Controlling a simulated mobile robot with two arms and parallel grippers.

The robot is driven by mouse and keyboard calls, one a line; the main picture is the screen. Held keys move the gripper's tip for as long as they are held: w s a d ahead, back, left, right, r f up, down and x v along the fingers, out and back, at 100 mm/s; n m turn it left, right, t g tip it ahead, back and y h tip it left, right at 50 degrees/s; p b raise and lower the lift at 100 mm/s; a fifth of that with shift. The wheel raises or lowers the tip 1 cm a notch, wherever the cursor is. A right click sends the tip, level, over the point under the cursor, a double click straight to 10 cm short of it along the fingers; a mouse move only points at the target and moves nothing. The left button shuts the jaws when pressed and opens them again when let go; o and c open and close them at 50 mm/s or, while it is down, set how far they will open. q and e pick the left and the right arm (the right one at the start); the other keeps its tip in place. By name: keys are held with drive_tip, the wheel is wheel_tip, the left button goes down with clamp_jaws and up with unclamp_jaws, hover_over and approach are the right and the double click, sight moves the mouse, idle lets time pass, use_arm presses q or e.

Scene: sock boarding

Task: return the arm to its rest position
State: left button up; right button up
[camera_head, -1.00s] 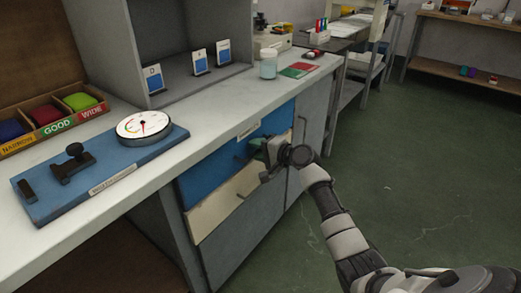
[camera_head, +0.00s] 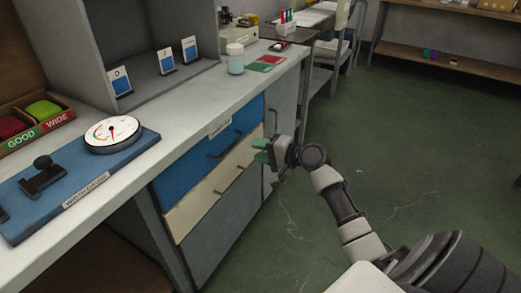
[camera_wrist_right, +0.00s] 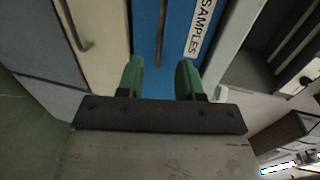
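My right gripper (camera_head: 260,150) is in front of the drawer unit, with its arm reaching in from the lower right. In the right wrist view its two green fingers (camera_wrist_right: 160,75) stand apart with nothing between them. Beyond them in that view are the blue drawer front with a "SAMPLES" label (camera_wrist_right: 199,25) and a cream front. In the head view the blue drawer (camera_head: 200,152) and the cream drawer (camera_head: 205,202) appear closed, and the gripper looks clear of their handles. My left gripper is not in view.
On the counter are a width gauge (camera_head: 75,185) with a dial (camera_head: 112,132), sorting bins (camera_head: 35,125), a lidded jar (camera_head: 236,60) and a red-green card (camera_head: 267,63). The green floor (camera_head: 420,130) right of the counter is open. A wooden shelf (camera_head: 450,62) stands at the back.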

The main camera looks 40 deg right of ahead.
idle(0.3)
